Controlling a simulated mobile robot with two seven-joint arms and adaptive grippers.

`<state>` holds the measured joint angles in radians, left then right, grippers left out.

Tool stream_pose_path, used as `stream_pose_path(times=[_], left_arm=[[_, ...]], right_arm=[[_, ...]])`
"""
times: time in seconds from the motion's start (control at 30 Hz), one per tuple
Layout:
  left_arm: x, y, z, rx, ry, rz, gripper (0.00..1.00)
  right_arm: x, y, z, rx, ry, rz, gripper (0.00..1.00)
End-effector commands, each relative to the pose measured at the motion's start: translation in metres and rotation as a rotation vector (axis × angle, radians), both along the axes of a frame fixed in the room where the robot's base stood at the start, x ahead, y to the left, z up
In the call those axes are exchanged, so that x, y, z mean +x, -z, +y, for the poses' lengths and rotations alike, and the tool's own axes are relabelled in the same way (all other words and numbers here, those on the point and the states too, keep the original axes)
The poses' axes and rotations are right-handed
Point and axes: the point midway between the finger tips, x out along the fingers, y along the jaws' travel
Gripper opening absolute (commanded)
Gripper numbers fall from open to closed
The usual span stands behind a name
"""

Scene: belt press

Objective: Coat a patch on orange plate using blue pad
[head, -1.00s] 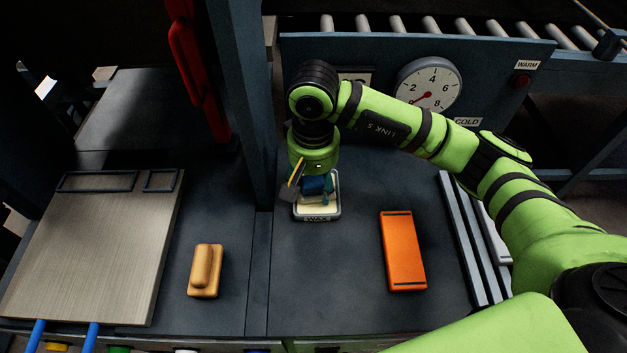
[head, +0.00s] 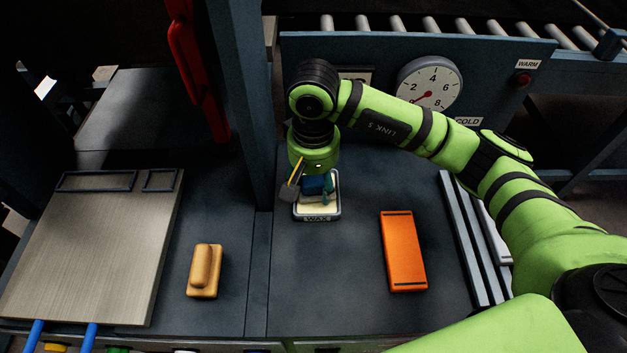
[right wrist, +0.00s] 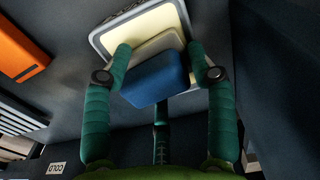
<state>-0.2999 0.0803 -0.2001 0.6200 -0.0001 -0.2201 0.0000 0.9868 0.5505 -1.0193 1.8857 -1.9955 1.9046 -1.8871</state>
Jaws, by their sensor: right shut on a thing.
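The blue pad (head: 313,184) is held between the fingers of my right gripper (head: 316,188). In the right wrist view, the fingers (right wrist: 161,62) are closed on both sides of the blue pad (right wrist: 156,80), with a cream layer under its blue top. The pad is over the wax tray (head: 318,218), a grey-rimmed tray with a pale yellow inside. I cannot tell whether the pad touches the wax. The orange plate (head: 403,252) lies flat on the dark bench to the right of the tray; part of it shows in the right wrist view (right wrist: 20,50). My left gripper is not in view.
A tan block with a raised grip (head: 205,270) lies left of the tray. A metal platen (head: 95,250) is farther left. A dark upright post (head: 243,110) stands close to my gripper's left. Grey rails (head: 468,240) lie right of the plate. A dial (head: 428,85) is behind.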

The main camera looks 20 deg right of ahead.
Motion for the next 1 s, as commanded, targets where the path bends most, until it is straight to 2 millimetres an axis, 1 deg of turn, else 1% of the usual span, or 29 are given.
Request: stream_pose_path(times=[0.03, 1.0], left_arm=[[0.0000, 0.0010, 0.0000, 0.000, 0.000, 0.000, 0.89], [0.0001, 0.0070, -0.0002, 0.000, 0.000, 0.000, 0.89]], right_arm=[[-0.0016, 0.0029, 0.0000, -0.002, -0.001, 0.006, 0.31], [-0.0028, 0.0053, 0.0000, -0.004, -0.002, 0.011, 0.31]])
